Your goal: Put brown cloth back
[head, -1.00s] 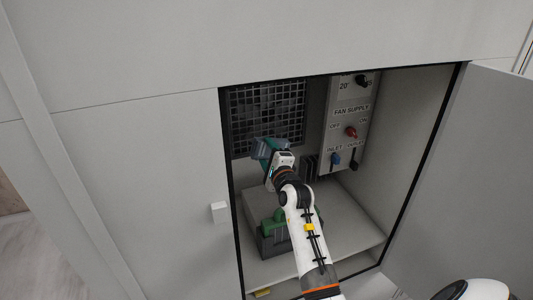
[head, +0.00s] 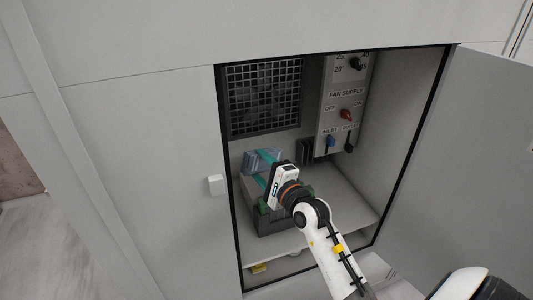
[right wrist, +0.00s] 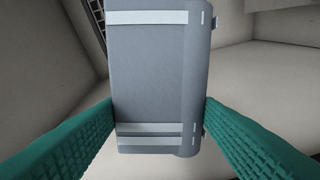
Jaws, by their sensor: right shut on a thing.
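No brown cloth shows in either view. I cannot tell whether the cloth touches anything below. My left gripper is not in view.
A black grille (head: 262,97) is at the cabinet's back. A fan supply panel (head: 344,110) with several knobs is at its right. The shelf (head: 345,205) is bare on the right. The open door (head: 470,170) stands at the right, and a small yellow object (head: 259,268) lies low in front.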

